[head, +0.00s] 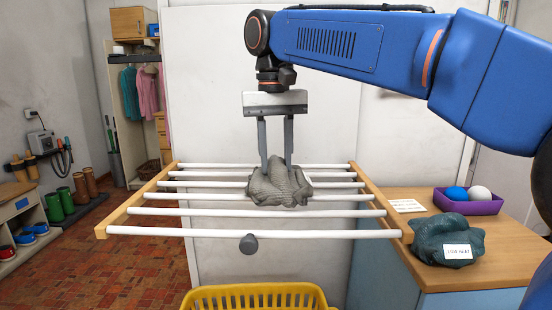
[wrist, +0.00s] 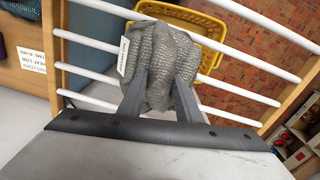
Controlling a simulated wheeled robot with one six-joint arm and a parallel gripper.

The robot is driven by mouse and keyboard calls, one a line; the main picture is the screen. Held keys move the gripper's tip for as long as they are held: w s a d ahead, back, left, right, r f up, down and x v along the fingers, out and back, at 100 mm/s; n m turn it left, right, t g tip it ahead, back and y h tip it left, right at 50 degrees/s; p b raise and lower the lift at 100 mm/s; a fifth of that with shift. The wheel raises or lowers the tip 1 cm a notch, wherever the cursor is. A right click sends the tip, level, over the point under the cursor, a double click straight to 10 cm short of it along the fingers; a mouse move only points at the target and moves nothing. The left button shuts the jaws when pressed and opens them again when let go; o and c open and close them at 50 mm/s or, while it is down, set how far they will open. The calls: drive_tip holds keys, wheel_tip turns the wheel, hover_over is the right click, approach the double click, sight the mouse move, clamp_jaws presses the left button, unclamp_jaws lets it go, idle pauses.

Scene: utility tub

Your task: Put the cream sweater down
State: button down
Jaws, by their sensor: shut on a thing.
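A bunched grey knitted garment (head: 279,188) is at the middle of the drying rack. I see no cream-coloured sweater; this knit looks grey. My gripper (head: 276,160) points straight down from above and is shut on the garment, with its fingers sunk into the knit. In the wrist view the garment (wrist: 172,52) bulges around both fingers, and a white tag (wrist: 123,57) hangs at its left side, its print too small to read. The drying rack (head: 250,212) has several white bars between wooden side rails. I cannot tell whether the garment rests on the bars or hangs just above them.
A yellow basket (head: 255,292) stands below the rack's front. At right, a wooden-topped counter (head: 500,262) holds a dark green garment (head: 445,238) labelled "LOW HEAT", a purple tray (head: 468,206) with two balls, and a printed card (head: 407,205). The bars either side of the grey garment are bare.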

drive_tip(key=c, duration=1.3)
unclamp_jaws()
drive_tip(key=shift+a+r, duration=0.1)
drive_tip(key=shift+r, duration=3.7)
drive_tip(key=shift+s, duration=0.15)
